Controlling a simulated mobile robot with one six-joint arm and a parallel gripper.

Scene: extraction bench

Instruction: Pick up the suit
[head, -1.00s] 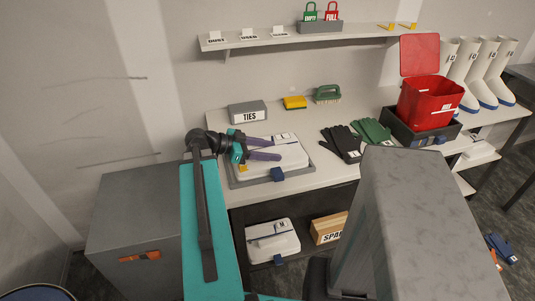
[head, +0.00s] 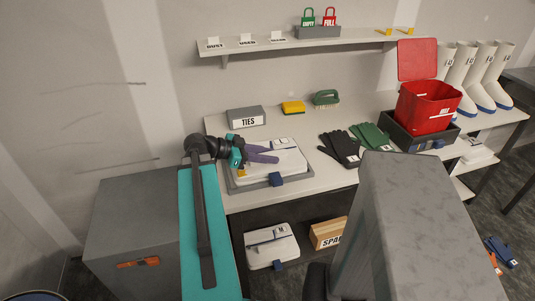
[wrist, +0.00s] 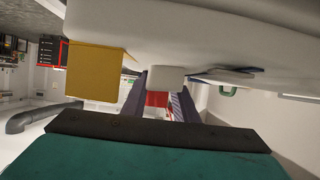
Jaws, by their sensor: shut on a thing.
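The suit (head: 293,163) is a white folded bundle with dark blue trim, lying in a shallow grey tray (head: 236,188) on the bench. A yellow patch (head: 242,171) shows at its left end; in the wrist view a yellow block (wrist: 95,73) hangs beside the fingers. My gripper (head: 272,154) reaches in from the left, its purple fingers over the suit's left part. In the wrist view my gripper (wrist: 163,88) has a finger on either side of a small white tab (wrist: 166,77) under the suit's white body (wrist: 190,35). The suit appears still in the tray.
A TIES box (head: 247,117), yellow sponge (head: 292,108) and green brush (head: 326,98) stand behind. Black gloves (head: 340,147), green gloves (head: 370,136) and an open red bin (head: 425,108) are to the right. A second white bundle (head: 272,247) sits on the lower shelf.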

